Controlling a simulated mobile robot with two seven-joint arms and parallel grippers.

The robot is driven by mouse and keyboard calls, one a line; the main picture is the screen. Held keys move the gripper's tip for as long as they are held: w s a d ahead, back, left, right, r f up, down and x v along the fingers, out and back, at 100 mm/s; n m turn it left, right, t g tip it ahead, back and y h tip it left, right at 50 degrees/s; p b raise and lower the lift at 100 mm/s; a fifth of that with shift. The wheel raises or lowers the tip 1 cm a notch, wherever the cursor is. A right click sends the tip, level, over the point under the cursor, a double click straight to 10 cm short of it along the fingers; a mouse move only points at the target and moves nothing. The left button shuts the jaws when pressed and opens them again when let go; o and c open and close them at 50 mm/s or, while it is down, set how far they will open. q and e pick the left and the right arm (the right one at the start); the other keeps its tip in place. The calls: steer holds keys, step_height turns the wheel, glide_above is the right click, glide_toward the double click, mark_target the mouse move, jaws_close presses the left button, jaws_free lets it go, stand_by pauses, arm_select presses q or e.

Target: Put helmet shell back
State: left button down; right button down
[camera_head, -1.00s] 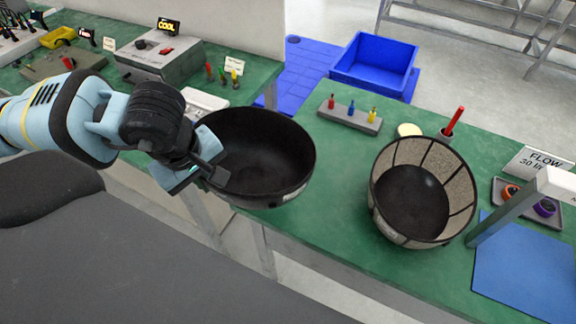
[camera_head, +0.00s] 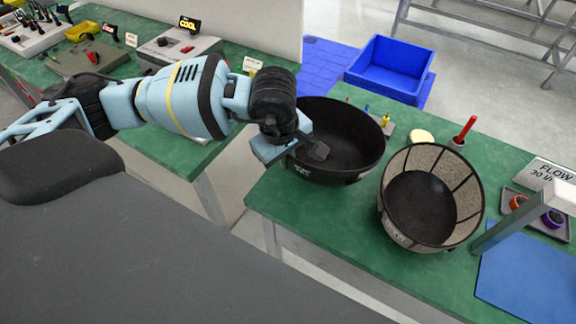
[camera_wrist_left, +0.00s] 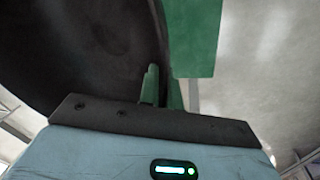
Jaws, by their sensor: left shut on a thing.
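The helmet shell, a black bowl with its open side up (camera_head: 345,160), is at the left end of the right green table in the head view. My left gripper (camera_head: 310,150) is shut on the shell's near left rim. Whether the shell touches the table or hangs just above it, I cannot tell. In the left wrist view the dark shell (camera_wrist_left: 80,50) fills the upper left, beside the gripper's finger (camera_wrist_left: 150,85). My right gripper is not in view.
Behind are a small peg block (camera_head: 388,127), a cream disc (camera_head: 421,136) and a red stick in a holder (camera_head: 464,131). A blue mat (camera_head: 530,275) lies right. The table's front left is clear.

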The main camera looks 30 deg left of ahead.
arm_select(q)
steer(key=shift+w+d+f, duration=0.15)
steer(key=shift+w+d, duration=0.05)
steer(key=shift+w, duration=0.05)
step_height(320, 180, down, 3)
steer(key=shift+f, duration=0.1)
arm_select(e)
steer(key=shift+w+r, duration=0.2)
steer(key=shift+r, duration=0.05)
arm_select(q)
steer(key=shift+f, duration=0.15)
steer(key=c, duration=1.6)
jaws_free()
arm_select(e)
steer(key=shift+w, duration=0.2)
